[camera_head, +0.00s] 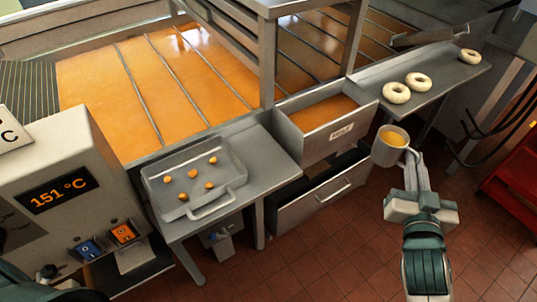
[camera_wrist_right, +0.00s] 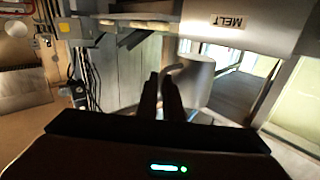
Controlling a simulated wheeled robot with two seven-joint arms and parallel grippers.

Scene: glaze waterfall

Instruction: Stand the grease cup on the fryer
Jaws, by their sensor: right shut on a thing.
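The grease cup (camera_head: 391,150) is a grey metal cup with orange-yellow liquid inside, held upright in the head view. My right gripper (camera_head: 412,160) is shut on its handle, on the cup's right side. In the right wrist view the cup (camera_wrist_right: 200,78) is a grey cylinder just beyond my dark fingers (camera_wrist_right: 161,98), with its curved handle at them. The fryer (camera_head: 150,80) appears to be the wide orange-filled vat with dividing bars at the left. The cup is well to its right, beside an open drawer. My left gripper does not show.
A tray (camera_head: 150,172) with several small orange pieces lies on the metal side shelf (camera_head: 262,150). The open drawer (camera_head: 285,135) holds orange liquid. A control box (camera_head: 50,150) reads 151 °C. Pale rings (camera_head: 396,93) lie on the right shelf (camera_head: 445,80). A red cart (camera_head: 515,190) stands right.

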